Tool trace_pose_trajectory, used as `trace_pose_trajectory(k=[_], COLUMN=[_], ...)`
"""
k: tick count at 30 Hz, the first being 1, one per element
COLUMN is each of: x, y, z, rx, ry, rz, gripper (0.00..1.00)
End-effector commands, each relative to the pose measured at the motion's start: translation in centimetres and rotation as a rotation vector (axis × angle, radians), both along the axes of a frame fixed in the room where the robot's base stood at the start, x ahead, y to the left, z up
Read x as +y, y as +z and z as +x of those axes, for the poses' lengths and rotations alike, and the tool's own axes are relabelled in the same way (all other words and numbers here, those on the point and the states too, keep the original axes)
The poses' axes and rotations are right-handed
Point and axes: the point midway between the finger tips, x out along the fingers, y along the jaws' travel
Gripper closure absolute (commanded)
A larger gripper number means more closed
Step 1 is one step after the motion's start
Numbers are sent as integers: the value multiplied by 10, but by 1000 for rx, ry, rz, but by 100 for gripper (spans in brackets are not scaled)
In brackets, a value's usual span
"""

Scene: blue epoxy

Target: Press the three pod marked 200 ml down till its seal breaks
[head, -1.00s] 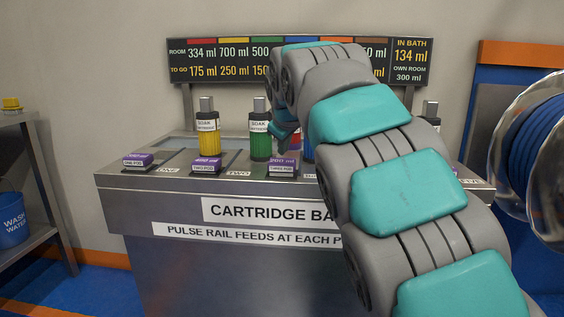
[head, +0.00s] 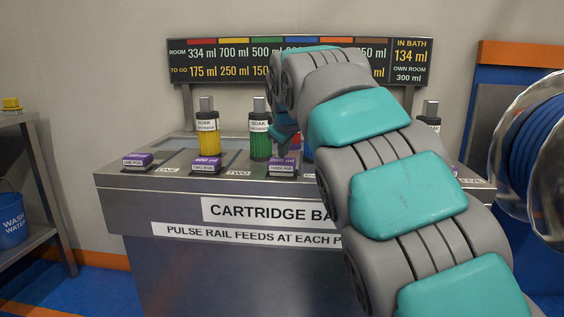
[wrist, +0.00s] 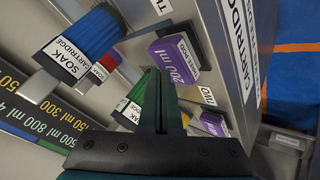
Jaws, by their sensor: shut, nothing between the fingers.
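The fingertips are beside a purple pod (wrist: 174,60) marked 200 ml, with a gap showing.
A two pod (head: 205,163) and a one pod (head: 138,160) sit to the left. A yellow cartridge (head: 207,140) stands behind the two pod. A blue cartridge (wrist: 86,36) stands close to my fingers in the wrist view. The number board (head: 240,62) is behind.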

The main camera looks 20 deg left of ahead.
Motion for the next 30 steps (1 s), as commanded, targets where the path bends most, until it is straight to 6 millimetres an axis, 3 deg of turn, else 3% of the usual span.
trace_pose_trajectory(k=[30], x=[0], y=[-12], z=[0], rx=[2], ry=[-1], rz=[-1], gripper=[100])
